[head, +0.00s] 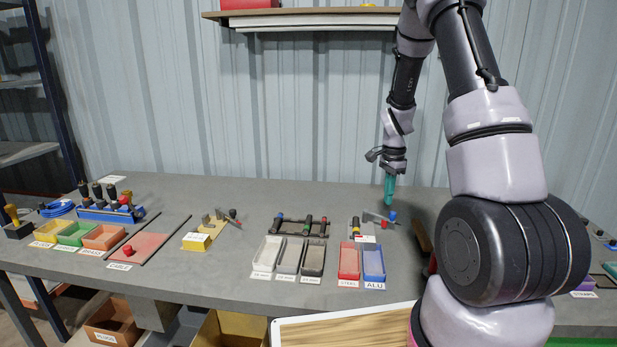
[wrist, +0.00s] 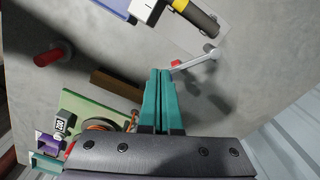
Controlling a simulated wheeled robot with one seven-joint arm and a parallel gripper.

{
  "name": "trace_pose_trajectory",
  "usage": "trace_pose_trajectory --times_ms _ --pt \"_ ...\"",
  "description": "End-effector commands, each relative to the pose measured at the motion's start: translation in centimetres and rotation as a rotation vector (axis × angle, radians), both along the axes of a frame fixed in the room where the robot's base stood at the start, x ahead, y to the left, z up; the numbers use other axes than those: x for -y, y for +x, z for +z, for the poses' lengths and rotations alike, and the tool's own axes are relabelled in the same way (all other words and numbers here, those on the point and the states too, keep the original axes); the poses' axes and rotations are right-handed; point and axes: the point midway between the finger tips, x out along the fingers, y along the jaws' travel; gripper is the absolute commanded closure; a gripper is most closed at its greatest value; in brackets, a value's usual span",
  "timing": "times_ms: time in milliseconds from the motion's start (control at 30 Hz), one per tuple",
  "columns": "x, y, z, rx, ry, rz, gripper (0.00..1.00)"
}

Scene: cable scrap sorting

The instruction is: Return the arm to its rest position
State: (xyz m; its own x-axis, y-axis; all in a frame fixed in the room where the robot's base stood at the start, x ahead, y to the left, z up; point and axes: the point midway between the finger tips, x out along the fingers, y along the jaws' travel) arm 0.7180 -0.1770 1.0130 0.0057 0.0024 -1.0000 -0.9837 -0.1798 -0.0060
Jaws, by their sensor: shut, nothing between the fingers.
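My gripper (head: 389,188) points down above the back right part of the grey bench (head: 240,192). Its teal fingers (wrist: 162,100) lie side by side in the wrist view, shut with nothing between them. In the head view it hangs just above and behind a small rack (head: 363,238) with a yellow-and-black handled tool beside a metal lever with a red end. My arm reaches up and over from the right and hides part of the bench.
Red (head: 349,260) and blue (head: 373,262) trays stand in front of the rack. Pale and grey trays (head: 289,256) are left of them. Colored bins (head: 75,234) sit farther left. A shelf (head: 300,15) hangs on the wall. A wooden block (wrist: 116,84) lies near the fingers in the wrist view.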

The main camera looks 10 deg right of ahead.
Motion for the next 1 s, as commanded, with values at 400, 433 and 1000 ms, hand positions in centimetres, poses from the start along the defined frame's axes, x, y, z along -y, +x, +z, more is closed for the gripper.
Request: trace_pose_trajectory --times_ms 400,433,1000 --pt "-4.8 -4.8 16.4 0.231 0.025 0.319 1.0" --pt "-5.2 -5.5 17.5 0.249 0.024 0.348 1.0" --pt "-11.1 -21.6 30.6 0.587 -0.107 0.886 1.0"
